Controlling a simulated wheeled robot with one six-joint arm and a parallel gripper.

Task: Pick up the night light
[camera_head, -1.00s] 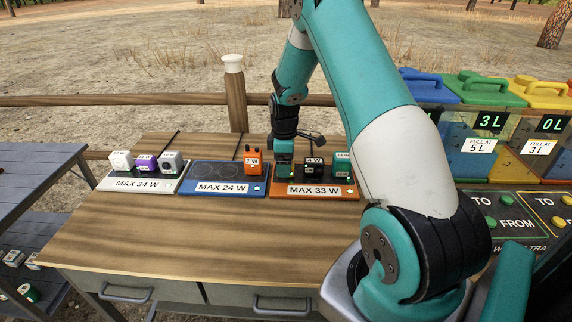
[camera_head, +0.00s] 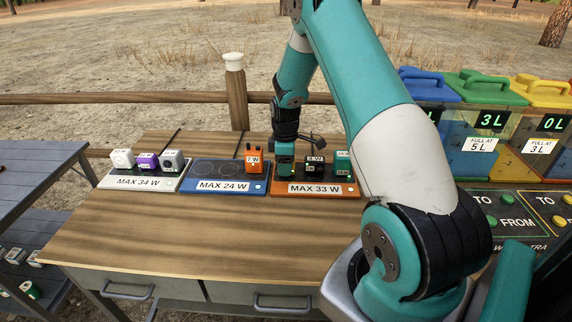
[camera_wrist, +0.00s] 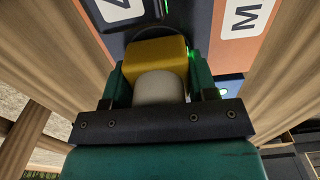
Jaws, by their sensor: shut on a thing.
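A yellow block with a pale rounded dome sits between my gripper's fingers in the wrist view; it looks like the night light (camera_wrist: 158,58). My gripper (camera_wrist: 158,88) is shut on it, with a green finger on either side. In the head view my gripper (camera_head: 284,168) points down at the left end of the orange MAX 33 W board (camera_head: 341,190). The night light is hidden there behind my gripper. I cannot tell whether it still touches the board.
Black (camera_head: 315,166) and teal (camera_head: 342,160) devices stand just right of my gripper. An orange 7 W device (camera_head: 253,159) stands left, on the blue MAX 24 W board (camera_head: 196,177). The MAX 34 W board (camera_head: 118,183) holds three devices. The table front (camera_head: 180,240) is clear.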

